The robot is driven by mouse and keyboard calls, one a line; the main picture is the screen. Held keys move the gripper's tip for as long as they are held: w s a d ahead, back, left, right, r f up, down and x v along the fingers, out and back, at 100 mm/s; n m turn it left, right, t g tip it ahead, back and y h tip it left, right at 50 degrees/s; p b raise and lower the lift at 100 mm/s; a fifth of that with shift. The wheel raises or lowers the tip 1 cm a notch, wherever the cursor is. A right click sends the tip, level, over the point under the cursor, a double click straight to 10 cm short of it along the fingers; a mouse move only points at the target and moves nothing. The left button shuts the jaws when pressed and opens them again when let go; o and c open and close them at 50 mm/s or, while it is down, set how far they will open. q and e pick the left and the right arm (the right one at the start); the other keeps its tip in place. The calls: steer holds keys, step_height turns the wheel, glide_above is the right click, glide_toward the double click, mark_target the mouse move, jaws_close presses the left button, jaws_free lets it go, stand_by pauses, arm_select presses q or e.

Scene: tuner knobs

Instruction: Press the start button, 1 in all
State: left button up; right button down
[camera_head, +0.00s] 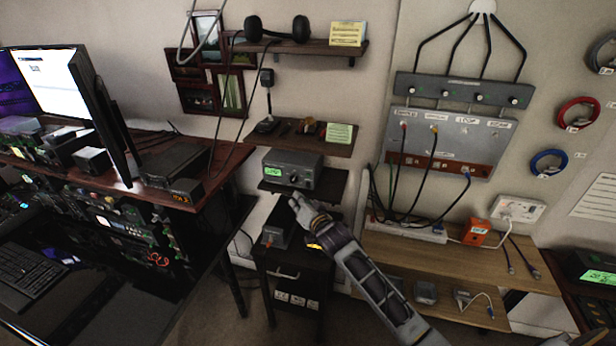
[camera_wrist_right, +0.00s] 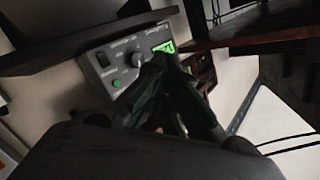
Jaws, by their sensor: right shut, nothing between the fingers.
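A grey tuner box (camera_head: 293,168) with a lit green display (camera_head: 273,171) sits on a small dark wall shelf in the head view. The right wrist view shows its front panel (camera_wrist_right: 128,61) tilted, with a round knob (camera_wrist_right: 137,60), a black control (camera_wrist_right: 103,59), a green button (camera_wrist_right: 116,84) and the display (camera_wrist_right: 164,48). The labels are too blurred to read. My right gripper (camera_head: 295,201) is shut and empty, just below and in front of the box. In the wrist view its fingertips (camera_wrist_right: 158,62) overlap the panel near the display, apart from the green button; contact cannot be told.
Shelves with headphones (camera_head: 277,29) and small items hang above the box. A dark cabinet (camera_head: 290,262) stands below. A desk with monitors (camera_head: 62,80) is at left. A panel with cables (camera_head: 445,140) and a wooden bench (camera_head: 450,262) are at right.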

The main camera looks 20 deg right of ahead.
mark_target(308, 175)
steer(key=shift+w, duration=0.1)
steer(key=shift+w+d+b, duration=0.35)
steer(key=shift+w+d, duration=0.45)
steer(key=shift+w, duration=0.4)
steer(key=shift+w+d+b, duration=0.4)
steer(key=shift+w+d, duration=0.45)
steer(key=shift+w, duration=0.3)
steer(key=shift+w+d+b, duration=0.35)
steer(key=shift+w+d, duration=0.45)
steer(key=shift+w, duration=0.4)
steer(key=shift+w+d, duration=0.45)
steer(key=shift+w, duration=0.2)
stand_by(0.6)
steer(key=shift+s+p, duration=0.1)
steer(key=shift+p, duration=0.25)
steer(key=shift+s+a+p, duration=0.45)
steer(key=shift+s, duration=0.1)
